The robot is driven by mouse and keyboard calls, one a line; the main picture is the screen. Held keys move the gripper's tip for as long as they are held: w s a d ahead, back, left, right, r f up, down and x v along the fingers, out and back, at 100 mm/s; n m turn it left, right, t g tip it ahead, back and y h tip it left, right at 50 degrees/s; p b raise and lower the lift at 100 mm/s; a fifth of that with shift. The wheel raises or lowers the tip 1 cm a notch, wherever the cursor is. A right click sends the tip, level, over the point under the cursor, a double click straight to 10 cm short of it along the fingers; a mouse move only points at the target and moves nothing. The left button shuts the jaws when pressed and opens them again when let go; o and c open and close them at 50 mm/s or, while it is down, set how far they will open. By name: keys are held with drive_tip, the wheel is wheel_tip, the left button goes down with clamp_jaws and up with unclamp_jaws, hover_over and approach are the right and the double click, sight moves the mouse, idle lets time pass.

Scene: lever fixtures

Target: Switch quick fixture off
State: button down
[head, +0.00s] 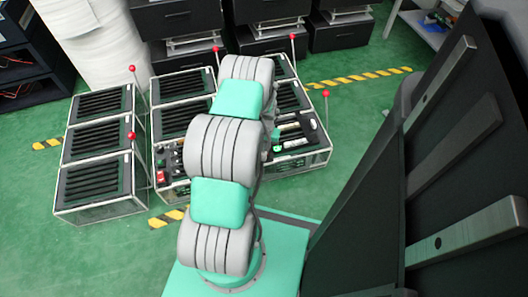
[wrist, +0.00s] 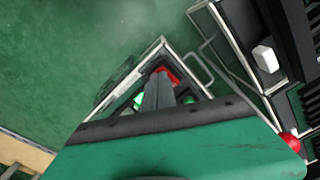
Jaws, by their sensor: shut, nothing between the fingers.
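In the wrist view my gripper (wrist: 158,80) is shut and empty, its dark fingers together. The fingers point into a pale-framed box (wrist: 135,68) holding a red part (wrist: 168,74) beside the fingertips and a lit green part (wrist: 138,99). I cannot tell whether the fingers touch the red part. In the head view my arm hides my gripper and the middle of the lever fixtures. A fixture with a cluster of small parts (head: 292,136) stands right of my arm. No label shows which is the quick fixture, and its on or off state cannot be told.
Upright levers with red knobs (head: 131,135) (head: 326,93) rise beside slatted black racks (head: 97,139). A red knob (wrist: 290,141) and a white block (wrist: 265,58) lie right in the wrist view. Black cabinets (head: 178,18) stand behind.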

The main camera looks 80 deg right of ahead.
drive_tip(key=shift+f+b, duration=0.4)
drive_tip(key=shift+f, duration=0.15)
drive_tip(key=shift+r+p, duration=2.55)
drive_tip(key=shift+r, duration=1.05)
